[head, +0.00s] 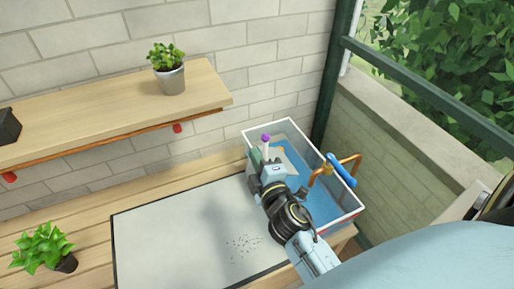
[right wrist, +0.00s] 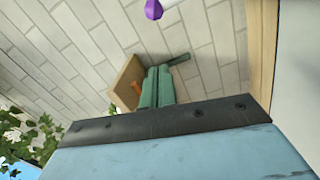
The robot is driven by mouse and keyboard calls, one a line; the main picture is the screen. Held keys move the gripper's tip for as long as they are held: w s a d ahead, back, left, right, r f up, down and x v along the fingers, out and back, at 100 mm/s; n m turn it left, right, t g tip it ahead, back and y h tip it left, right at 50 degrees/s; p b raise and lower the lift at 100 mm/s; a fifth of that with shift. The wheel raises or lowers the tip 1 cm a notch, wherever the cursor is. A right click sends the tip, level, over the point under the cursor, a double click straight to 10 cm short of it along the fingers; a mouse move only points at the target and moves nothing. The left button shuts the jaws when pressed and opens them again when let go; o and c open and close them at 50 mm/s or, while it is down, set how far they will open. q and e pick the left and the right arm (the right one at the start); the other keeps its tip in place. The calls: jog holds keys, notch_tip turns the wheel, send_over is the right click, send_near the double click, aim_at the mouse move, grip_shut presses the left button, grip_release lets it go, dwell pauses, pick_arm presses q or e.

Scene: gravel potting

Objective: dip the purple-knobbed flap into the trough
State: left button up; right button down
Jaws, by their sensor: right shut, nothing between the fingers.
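The trough (head: 345,217) is a clear box with a white rim and blue water, at the right end of the table. A purple knob (head: 266,138) on a pale stem stands at the trough's left side, just beyond my right gripper (head: 257,158). The knob also shows at the top edge of the right wrist view (right wrist: 153,9). My right gripper's green fingers (right wrist: 160,85) are together with nothing between them, apart from the knob in that view. The flap below the knob is mostly hidden by my gripper and wrist. My left gripper is out of view.
An orange-brown bracket with a blue bar (head: 341,170) stands over the trough's right side. A mat (head: 165,235) with dark specks lies left of it. A shelf (head: 110,105) holds a potted plant (head: 171,78). Another plant (head: 65,263) stands at the table's left.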

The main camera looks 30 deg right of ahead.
jog(key=s+a+b, duration=0.1)
jog(key=s, duration=0.5)
dwell(0.3)
jog(key=shift+w+d+f+n+t+y, duration=0.15)
jog(key=shift+w+d+n+t+y, duration=0.1)
jog(key=shift+w+d+y, duration=0.5)
jog(key=shift+w+d+f+n+t+y, duration=0.2)
jog(key=shift+w+d+y, duration=0.3)
jog(key=shift+y, duration=0.45)
jog(key=shift+a, duration=0.1)
jog(key=w, duration=1)
jog(key=d, duration=0.2)
jog(key=s+d+p, duration=0.1)
jog(key=shift+d+f, duration=0.2)
jog(key=shift+f, duration=0.2)
